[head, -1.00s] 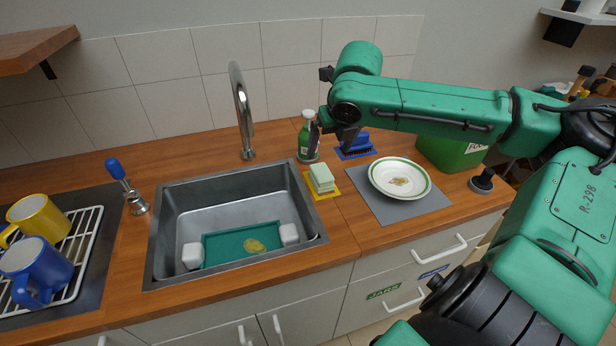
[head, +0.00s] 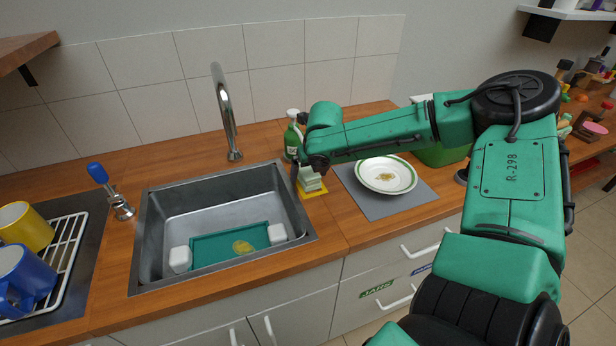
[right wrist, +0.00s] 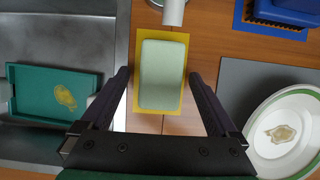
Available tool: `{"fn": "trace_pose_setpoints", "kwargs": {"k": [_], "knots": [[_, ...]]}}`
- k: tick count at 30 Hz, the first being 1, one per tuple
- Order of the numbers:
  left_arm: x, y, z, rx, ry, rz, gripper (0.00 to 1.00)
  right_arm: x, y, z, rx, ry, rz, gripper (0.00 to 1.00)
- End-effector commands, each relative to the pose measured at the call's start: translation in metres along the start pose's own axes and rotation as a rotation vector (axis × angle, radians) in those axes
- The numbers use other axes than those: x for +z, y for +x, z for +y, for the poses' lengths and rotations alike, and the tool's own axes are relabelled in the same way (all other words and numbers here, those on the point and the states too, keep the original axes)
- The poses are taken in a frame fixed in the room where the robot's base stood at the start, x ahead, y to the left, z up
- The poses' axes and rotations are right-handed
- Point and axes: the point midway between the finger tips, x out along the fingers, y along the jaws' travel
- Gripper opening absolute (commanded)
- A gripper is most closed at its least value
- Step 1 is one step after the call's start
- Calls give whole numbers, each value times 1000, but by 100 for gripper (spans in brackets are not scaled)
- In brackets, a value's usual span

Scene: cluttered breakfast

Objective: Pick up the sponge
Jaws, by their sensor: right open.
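The pale green sponge (head: 311,181) sits on a yellow mat (head: 318,193) to the right of the sink, partly hidden by my arm in the head view. In the right wrist view the sponge (right wrist: 162,75) lies between and ahead of the open fingers, its long side in line with them. My right gripper (right wrist: 163,88) is open and empty, one finger on each side of the sponge. In the head view my right gripper (head: 298,182) is close over the sponge and mostly hidden by the wrist. My left gripper is not in view.
A metal sink (head: 155,225) with a teal tray (head: 215,250) is left of the sponge. A plate (head: 386,175) on a grey mat (head: 365,205) is to its right. A green bottle (head: 291,143) stands behind, with a blue brush (right wrist: 290,8) behind right.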

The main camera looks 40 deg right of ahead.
Motion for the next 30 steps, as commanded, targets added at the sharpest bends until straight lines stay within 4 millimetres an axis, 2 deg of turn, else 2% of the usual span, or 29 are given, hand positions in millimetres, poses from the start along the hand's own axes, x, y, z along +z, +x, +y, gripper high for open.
{"fn": "trace_pose_setpoints", "kwargs": {"k": [1, 5, 6, 8, 19, 25, 30], "knots": [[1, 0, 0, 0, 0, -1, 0, 0, 0, 0, 0, 0, 0, 95], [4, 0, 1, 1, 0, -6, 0, 0, 0, 0, 0, 0, 1, 45], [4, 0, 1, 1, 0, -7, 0, 0, 0, 0, 0, 0, 1, 30], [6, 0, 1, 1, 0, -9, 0, 0, 0, 0, 0, 0, 1, 7], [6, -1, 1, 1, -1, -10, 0, 3, -7, 0, 0, -1, -1, 6], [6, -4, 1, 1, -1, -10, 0, 16, -37, 0, 1, 1, -5, 6], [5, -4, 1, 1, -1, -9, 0, -14, -47, 0, 5, 4, -3, 6]]}}
